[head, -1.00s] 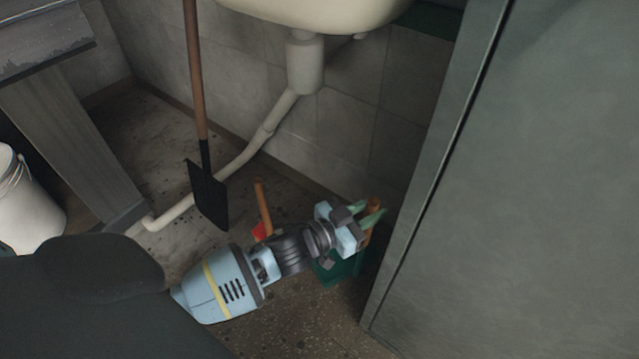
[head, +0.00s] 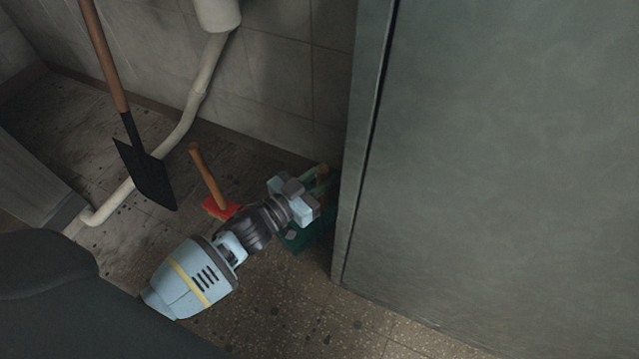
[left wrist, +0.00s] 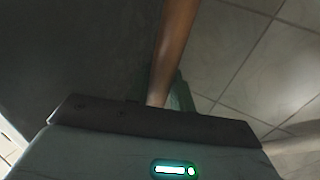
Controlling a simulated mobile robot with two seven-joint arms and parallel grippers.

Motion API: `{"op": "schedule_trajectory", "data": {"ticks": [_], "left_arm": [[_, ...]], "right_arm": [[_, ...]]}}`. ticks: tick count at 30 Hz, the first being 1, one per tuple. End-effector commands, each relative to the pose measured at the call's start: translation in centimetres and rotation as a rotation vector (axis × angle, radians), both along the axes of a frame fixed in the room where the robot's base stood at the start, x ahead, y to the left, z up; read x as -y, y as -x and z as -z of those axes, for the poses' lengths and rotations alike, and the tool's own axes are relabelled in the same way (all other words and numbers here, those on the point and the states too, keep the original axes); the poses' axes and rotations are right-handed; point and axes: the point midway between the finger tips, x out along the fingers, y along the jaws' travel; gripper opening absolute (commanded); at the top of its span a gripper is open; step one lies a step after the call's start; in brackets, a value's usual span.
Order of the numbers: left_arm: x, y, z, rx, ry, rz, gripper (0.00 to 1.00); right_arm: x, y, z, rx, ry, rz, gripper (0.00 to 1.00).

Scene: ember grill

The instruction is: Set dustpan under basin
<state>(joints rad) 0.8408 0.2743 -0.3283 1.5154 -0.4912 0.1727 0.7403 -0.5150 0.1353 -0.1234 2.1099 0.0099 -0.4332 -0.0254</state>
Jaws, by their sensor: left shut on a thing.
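A dark green dustpan (head: 300,238) with a wooden handle is at the lower middle of the head view, close beside a grey-green cabinet. My left gripper (head: 316,182) is shut on its handle. In the left wrist view the wooden handle (left wrist: 172,50) runs up from the jaw edge, with a bit of green beside it. The arm hides part of the dustpan, and I cannot tell whether it touches the floor. The basin is out of view; its white drain pipe (head: 205,85) shows at the upper left. My right gripper is not in view.
A black shovel (head: 148,178) with a long wooden handle stands left, in front of the pipe. A red tool (head: 220,209) with a wooden handle is just left of my gripper. The cabinet (head: 480,150) fills the right side. Speckled floor is clear at the bottom.

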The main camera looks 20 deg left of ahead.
Motion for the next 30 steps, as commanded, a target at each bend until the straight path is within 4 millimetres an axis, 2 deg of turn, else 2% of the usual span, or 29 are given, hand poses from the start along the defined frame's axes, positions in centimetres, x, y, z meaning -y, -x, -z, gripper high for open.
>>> {"op": "schedule_trajectory", "data": {"ticks": [8,16,29,30], "left_arm": [[0.0,-0.1,0.5,0.008,-0.001,0.000,0.00],[0.0,-0.2,3.6,0.007,0.000,0.000,0.00],[0.0,-0.1,4.1,0.008,-0.002,0.001,0.00],[0.0,0.0,4.3,0.003,-0.001,0.000,0.27]], "right_arm": [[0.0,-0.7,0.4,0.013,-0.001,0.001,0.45],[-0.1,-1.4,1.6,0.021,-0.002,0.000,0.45],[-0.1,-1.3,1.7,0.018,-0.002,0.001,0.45],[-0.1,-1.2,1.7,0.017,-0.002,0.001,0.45]]}}
